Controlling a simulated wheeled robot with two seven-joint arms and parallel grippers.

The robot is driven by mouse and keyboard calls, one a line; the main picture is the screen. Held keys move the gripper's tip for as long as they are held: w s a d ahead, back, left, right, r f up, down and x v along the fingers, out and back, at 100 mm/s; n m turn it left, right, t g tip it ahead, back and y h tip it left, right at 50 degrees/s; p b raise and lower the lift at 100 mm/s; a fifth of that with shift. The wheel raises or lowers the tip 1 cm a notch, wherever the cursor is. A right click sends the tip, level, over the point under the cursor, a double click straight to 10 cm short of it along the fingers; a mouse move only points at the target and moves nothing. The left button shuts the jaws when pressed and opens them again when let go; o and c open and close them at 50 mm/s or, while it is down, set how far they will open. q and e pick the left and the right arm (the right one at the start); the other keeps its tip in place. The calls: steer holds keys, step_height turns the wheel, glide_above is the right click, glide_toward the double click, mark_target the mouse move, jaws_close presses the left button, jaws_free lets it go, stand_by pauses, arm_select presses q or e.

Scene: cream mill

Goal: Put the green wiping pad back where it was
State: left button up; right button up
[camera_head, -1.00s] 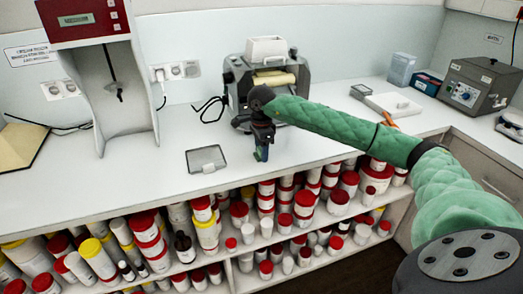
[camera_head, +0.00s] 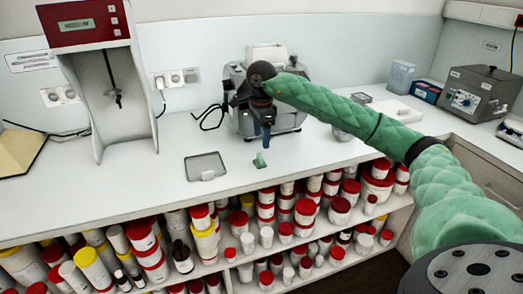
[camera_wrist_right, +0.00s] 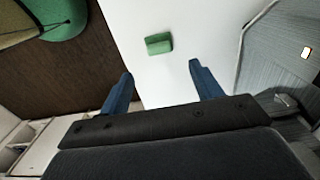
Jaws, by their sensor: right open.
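The green wiping pad (camera_head: 260,160) lies on the white worktop, in front of the three-roll machine and right of a small flat tray. In the right wrist view the pad (camera_wrist_right: 158,43) lies apart from the fingertips, beyond the gap between them. My right gripper (camera_head: 267,142) is open and empty, with its blue fingers pointing down just behind the pad, in front of the machine. Its two blue fingers stand wide apart in the right wrist view (camera_wrist_right: 160,71). My left gripper is not in view.
The machine (camera_head: 240,122) stands behind my right gripper, partly hidden by it. A flat grey tray (camera_head: 205,160) lies left of the pad. A tall red-topped instrument (camera_head: 85,25) stands at the left. Shelves below hold several red-lidded jars (camera_head: 285,229). The worktop between tray and instrument is clear.

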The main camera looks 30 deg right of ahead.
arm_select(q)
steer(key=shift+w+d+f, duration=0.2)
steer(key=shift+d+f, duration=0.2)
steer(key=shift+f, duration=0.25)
arm_select(e)
steer(key=shift+r, duration=1.65)
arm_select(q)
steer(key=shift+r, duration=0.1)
arm_select(e)
steer(key=shift+a, duration=0.1)
